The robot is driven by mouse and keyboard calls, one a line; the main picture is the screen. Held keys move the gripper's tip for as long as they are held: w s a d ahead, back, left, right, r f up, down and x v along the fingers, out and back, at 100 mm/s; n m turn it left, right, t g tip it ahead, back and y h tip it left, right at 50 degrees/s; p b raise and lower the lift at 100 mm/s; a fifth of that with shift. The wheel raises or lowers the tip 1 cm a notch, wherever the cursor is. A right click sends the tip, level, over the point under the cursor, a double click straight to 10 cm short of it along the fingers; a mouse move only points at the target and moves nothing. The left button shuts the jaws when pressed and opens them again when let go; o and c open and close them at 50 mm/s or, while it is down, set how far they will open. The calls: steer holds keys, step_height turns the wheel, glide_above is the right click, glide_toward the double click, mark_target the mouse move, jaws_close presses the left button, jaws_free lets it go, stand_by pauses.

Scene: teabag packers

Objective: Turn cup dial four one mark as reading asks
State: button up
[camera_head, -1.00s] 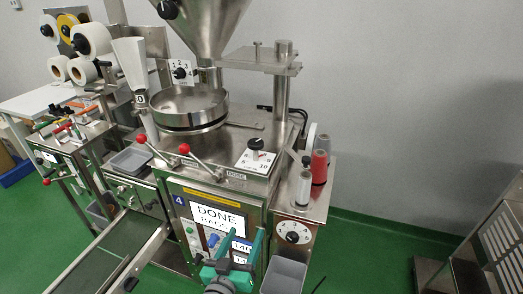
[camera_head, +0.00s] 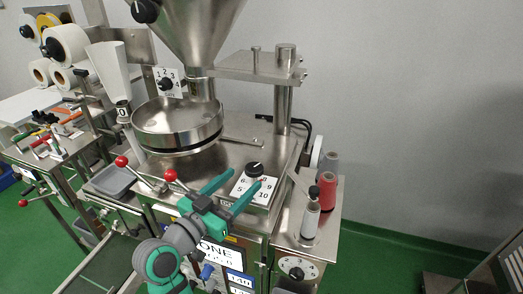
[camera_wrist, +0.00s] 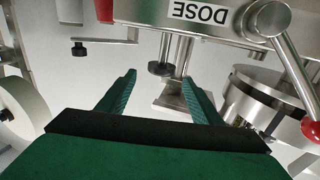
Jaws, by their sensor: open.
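The cup dial (camera_head: 254,169) is a black round knob on a white plate (camera_head: 251,190) with printed numbers, of which 5 and 10 read clearly. It sits on the steel top of the station marked four, right of the round pan. Which mark its pointer is on is too small to tell. My gripper (camera_head: 244,178), with green fingers, is open and empty, its fingertips near the dial plate on the camera's side. Contact cannot be told. In the wrist view my open fingers (camera_wrist: 160,78) show with nothing between them, and I cannot make out the dial there.
A display (camera_head: 218,252) on the front panel is partly hidden by my arm; "ONE" shows. Red-ball levers (camera_head: 170,175) stand left of my gripper. Thread spools (camera_head: 327,190) stand at right. A "DOSE" label (camera_wrist: 198,11) and a red ball (camera_wrist: 311,127) show in the wrist view.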

steer(key=x, duration=1.1)
steer(key=shift+w+r, duration=0.1)
steer(key=shift+w, duration=0.05)
steer(key=shift+a, duration=0.1)
steer(key=c, duration=1.1)
